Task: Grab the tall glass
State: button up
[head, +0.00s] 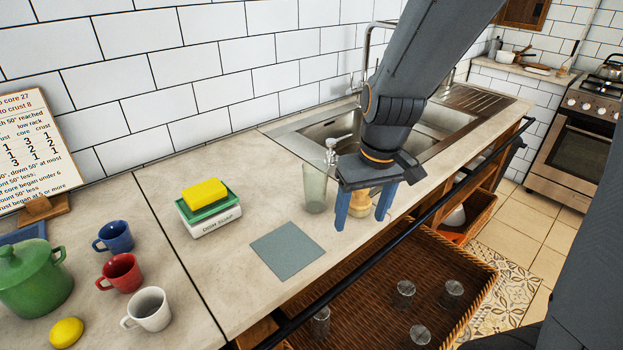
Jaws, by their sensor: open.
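A tall, clear greenish glass (315,190) stands upright on the counter, left of my gripper. A pump top (331,152) shows just behind its rim; I cannot tell if it belongs to a separate bottle. My gripper (363,218) is open, its two blue fingers pointing down over the front of the counter, to the right of the glass and apart from it. A tan object (359,202) shows between and behind the fingers, partly hidden by them. Several smaller clear glasses, such as one at the left (320,323), are in the wicker basket (462,257) below.
Mugs and a green pot (32,282) stand at far left. The sink (330,130) is behind. A dark rail (412,228) runs along the counter front.

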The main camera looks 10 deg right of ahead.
aim_at(312, 178)
jog(key=w+a+r+n+p, duration=0.1)
jog(key=w+a, duration=0.1)
jog(key=w, duration=0.2)
jog(key=w+a+r+n+t+p, duration=0.1)
jog(key=w+a+r+n+p, duration=0.1)
jog(key=w+a, duration=0.1)
jog(key=w+a+r+n+y+p, duration=0.1)
jog(key=w+a+r+p, duration=0.1)
jog(key=w, duration=0.3)
jog(key=shift+a+r+n+t, duration=0.15)
jog(key=shift+a+n+t, duration=0.2)
jog(key=shift+a, duration=0.4)
jog(key=shift+d+p+x, duration=0.15)
jog(key=shift+p+x, duration=0.35)
jog(key=shift+x, duration=0.85)
jog(key=shift+d+p+x, duration=0.15)
jog(key=shift+p+x, duration=0.35)
jog(key=shift+x, duration=0.85)
jog(key=c, duration=1.3)
jog(key=shift+r, duration=0.1)
